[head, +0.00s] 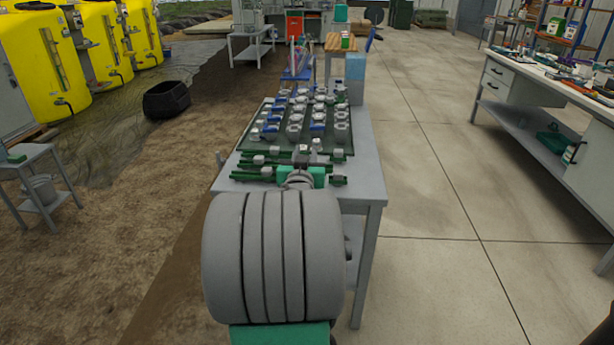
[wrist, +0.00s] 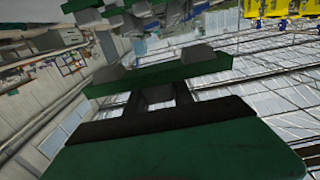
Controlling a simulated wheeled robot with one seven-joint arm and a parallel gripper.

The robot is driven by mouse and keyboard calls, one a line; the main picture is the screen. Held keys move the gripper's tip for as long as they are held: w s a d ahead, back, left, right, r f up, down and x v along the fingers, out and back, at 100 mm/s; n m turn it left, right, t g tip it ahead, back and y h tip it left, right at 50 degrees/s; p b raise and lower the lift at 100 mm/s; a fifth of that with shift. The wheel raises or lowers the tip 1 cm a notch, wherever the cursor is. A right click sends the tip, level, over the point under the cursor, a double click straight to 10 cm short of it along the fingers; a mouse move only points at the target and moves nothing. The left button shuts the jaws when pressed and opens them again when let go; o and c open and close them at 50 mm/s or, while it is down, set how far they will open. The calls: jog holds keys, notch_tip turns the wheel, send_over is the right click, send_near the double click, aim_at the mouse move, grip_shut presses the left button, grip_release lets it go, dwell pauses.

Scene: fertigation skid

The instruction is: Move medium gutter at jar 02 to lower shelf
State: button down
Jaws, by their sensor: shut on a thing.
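My gripper (head: 308,163) is at the near end of the grey table, mostly hidden behind my arm in the head view. In the wrist view its green body fills the bottom, and the gripper (wrist: 156,72) is shut on a long green bar-like piece, likely the medium gutter; the exact grip is unclear. Green rods with pale grey blocks (head: 258,160) lie across the near part of the table in the head view. I cannot tell which is the one at jar 02. No jar label is readable.
The grey table (head: 368,170) carries a dark green tray (head: 262,107) with several grey and blue fittings. A white workbench (head: 540,80) with a lower shelf (head: 530,120) stands at the right. The concrete floor between them is clear. Yellow tanks (head: 45,50) stand at the left.

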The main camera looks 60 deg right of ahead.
jog(key=w+d+f, duration=0.1)
jog(key=d+f, duration=0.1)
jog(key=w+d+f+b, duration=0.1)
jog(key=d+f, duration=0.3)
jog(key=shift+w+d+f, duration=0.1)
jog(key=shift+w+f, duration=0.25)
jog(key=shift+w, duration=0.05)
jog(key=shift+d+f+b, duration=0.1)
jog(key=shift+f+b, duration=0.75)
jog(key=shift+f, duration=0.95)
jog(key=c, duration=1.1)
grip_release()
jog(key=shift+r, duration=0.1)
